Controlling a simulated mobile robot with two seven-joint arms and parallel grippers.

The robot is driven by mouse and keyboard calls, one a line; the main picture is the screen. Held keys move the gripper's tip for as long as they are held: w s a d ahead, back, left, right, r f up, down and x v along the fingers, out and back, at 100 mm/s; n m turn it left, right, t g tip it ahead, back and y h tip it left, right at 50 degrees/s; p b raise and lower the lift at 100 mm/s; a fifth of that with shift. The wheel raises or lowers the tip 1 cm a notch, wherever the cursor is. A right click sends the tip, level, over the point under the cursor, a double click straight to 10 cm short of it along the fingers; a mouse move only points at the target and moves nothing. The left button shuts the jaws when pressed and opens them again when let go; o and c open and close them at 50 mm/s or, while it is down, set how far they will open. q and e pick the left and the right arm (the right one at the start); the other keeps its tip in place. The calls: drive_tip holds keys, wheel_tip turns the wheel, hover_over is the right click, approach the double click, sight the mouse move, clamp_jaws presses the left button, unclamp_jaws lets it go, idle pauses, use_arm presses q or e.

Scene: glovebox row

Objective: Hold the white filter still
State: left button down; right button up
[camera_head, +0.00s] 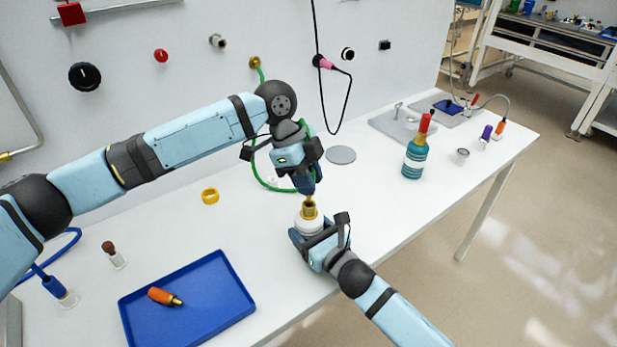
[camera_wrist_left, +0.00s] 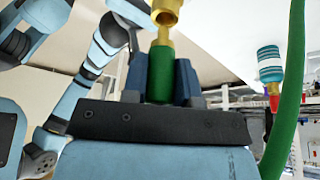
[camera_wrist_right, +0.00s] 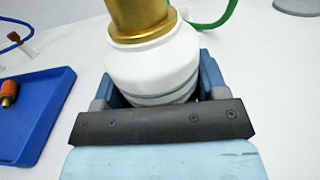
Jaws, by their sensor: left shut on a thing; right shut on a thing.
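The white filter (camera_head: 308,227) stands upright near the table's front edge, with a brass piece on top. My right gripper (camera_head: 309,236) is shut on its body, with one finger on each side. In the right wrist view the white filter (camera_wrist_right: 160,65) fills the space between the fingers, below a wide brass collar (camera_wrist_right: 140,18). My left gripper (camera_head: 307,184) is directly above, shut on the green hose end (camera_wrist_left: 160,75), whose brass fitting (camera_wrist_left: 165,30) points away from the fingers. Whether that fitting touches the filter's brass is unclear.
A blue tray (camera_head: 225,322) with an orange-and-brass connector (camera_head: 165,297) is at front left. A yellow ring (camera_head: 210,196) and a grey disc (camera_head: 341,155) lie on the table. A teal bottle with a red top (camera_head: 416,150) stands to the right. The green hose (camera_head: 256,175) loops behind my left gripper.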

use_arm(q)
drive_tip(key=shift+f, duration=1.45)
idle(0.4)
drive_tip(key=c, duration=0.8)
unclamp_jaws()
drive_tip(key=shift+r, duration=0.1)
drive_tip(key=v, duration=1.2)
